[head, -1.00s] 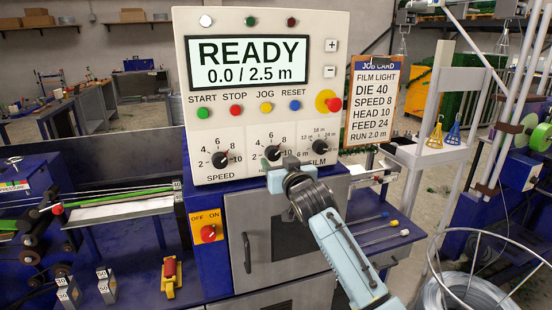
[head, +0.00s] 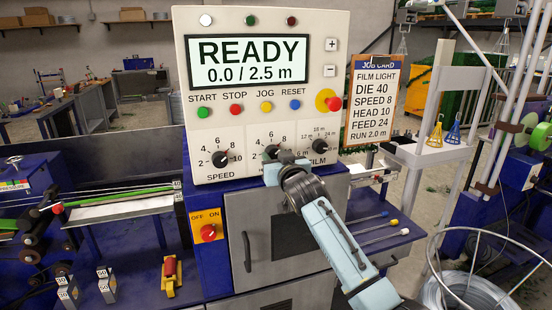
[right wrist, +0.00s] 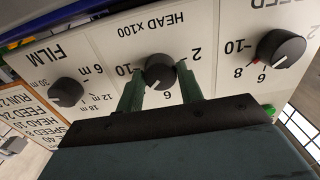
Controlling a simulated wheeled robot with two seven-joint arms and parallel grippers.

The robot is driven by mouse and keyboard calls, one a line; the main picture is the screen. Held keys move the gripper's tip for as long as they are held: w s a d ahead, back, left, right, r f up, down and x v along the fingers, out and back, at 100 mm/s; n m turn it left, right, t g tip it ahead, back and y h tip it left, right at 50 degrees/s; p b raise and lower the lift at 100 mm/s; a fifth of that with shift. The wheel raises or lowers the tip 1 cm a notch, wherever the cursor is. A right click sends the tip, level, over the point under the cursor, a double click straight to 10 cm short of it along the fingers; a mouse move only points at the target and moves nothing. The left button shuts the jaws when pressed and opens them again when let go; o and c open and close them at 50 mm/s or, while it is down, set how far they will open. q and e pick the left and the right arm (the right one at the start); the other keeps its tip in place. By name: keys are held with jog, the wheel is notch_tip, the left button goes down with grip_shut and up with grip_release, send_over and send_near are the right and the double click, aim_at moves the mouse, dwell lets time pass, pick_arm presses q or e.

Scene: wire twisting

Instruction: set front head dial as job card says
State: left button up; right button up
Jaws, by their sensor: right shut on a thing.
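The head dial (head: 271,152) is the middle black knob on the cream control panel (head: 240,180), between the speed dial (head: 221,158) and the film dial (head: 319,146). In the right wrist view the head dial (right wrist: 159,72) sits between the green fingers of my right gripper (right wrist: 160,88), which is shut on it. That view is upside down, with 10 left and 2 right of the knob. I cannot tell where its pointer stands. The job card (head: 370,100) reads film light, die 40, speed 8, head 10, feed 24, run 2.0 m. My left gripper is not in view.
The display (head: 248,63) reads READY, 0.0 / 2.5 m. Coloured push buttons and a red emergency knob (head: 333,104) sit above the dials. A red on/off switch (head: 208,232) is at lower left. The speed dial (right wrist: 280,49) is close beside my gripper.

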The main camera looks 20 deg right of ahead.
jog(key=shift+c, duration=0.5)
jog(key=shift+m+p, duration=0.45)
jog(key=shift+m, duration=0.65)
jog(key=m+p, duration=0.1)
jog(key=m, duration=0.2)
jog(key=shift+a+r+p, duration=0.1)
jog(key=shift+p, duration=0.25)
jog(key=m+p, duration=0.2)
jog(key=m, duration=0.2)
jog(key=shift+m, duration=0.3)
jog(key=o, duration=1)
jog(key=shift+s, duration=0.15)
